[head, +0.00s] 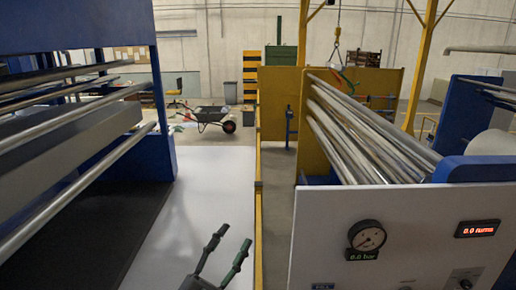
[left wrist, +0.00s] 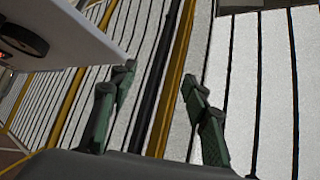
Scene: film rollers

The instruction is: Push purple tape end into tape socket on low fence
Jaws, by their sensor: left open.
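My left gripper (head: 234,238) is at the bottom of the head view, with its two dark green fingers spread and nothing between them. In the left wrist view the same gripper (left wrist: 159,77) is open and empty. A low yellow rail (head: 258,215), which may be the low fence, runs away from me just right of the gripper. A yellow bar (left wrist: 181,65) beside a dark strip shows behind the fingers in the left wrist view. I cannot make out the purple tape end or the tape socket in either view. My right gripper is not in view.
A white panel (head: 390,225) with a pressure gauge (head: 366,237) and red display (head: 478,229) stands at right, before metal rollers (head: 365,130). More rollers (head: 80,115) in a blue frame are at left. A wheelbarrow (head: 212,115) stands far back. Pale floor lies left of the rail.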

